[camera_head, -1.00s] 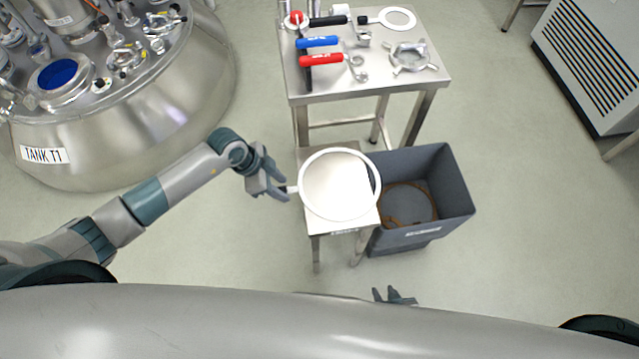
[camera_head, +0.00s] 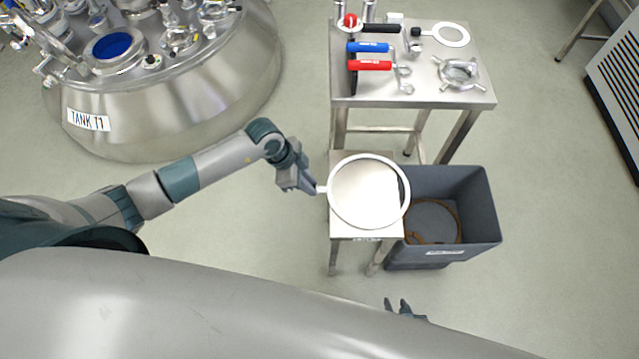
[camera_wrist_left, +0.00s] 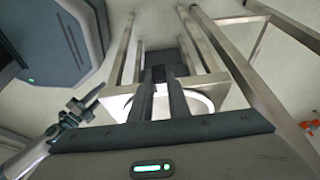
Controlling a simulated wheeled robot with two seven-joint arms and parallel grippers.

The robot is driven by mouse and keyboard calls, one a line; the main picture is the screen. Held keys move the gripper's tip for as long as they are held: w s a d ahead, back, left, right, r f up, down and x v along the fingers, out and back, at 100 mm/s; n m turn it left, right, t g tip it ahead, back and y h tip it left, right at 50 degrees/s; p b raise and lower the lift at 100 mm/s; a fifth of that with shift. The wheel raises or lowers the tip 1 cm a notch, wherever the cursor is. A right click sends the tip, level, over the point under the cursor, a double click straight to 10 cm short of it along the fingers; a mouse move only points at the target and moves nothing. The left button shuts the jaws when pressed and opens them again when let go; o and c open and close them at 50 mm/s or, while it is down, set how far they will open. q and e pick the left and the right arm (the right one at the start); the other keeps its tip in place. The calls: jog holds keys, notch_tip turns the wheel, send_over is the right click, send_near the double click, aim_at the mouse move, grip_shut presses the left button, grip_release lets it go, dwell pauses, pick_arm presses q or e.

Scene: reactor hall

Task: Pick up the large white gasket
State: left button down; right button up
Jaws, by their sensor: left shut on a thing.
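The large white gasket (camera_head: 368,156) is a thin ring with a short tab (camera_head: 321,189) on its left side. In the head view it appears over the small steel stool (camera_head: 365,236), slightly overlapping the right edge of its top. I cannot tell whether it rests on it or is just above. My left gripper (camera_head: 312,189) is shut on the tab from the left. In the left wrist view, part of the white ring (camera_wrist_left: 208,101) shows beyond the left fingers (camera_wrist_left: 161,100). My right gripper (camera_head: 398,306) is low in the head view, fingers apart and empty, partly hidden by my body.
A grey bin (camera_head: 478,210) holding a brown ring (camera_head: 460,222) stands right of the stool. Behind is a steel table (camera_head: 415,97) with red, blue and black handled tools, a smaller white gasket (camera_head: 452,26) and a metal clamp (camera_head: 459,72). Tank T1 (camera_head: 180,105) is at left.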

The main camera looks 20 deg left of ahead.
pick_arm(q)
jog(key=r, duration=0.4)
jog(key=shift+s+d, duration=0.1)
jog(key=shift+d, duration=0.1)
jog(key=s+d+r, duration=0.6)
jog(key=s+d, duration=0.1)
jog(key=s, duration=0.1)
jog(key=shift+s+d+r+b, duration=0.15)
jog(key=shift+d+r+b, duration=0.15)
jog(key=shift+d+r, duration=0.05)
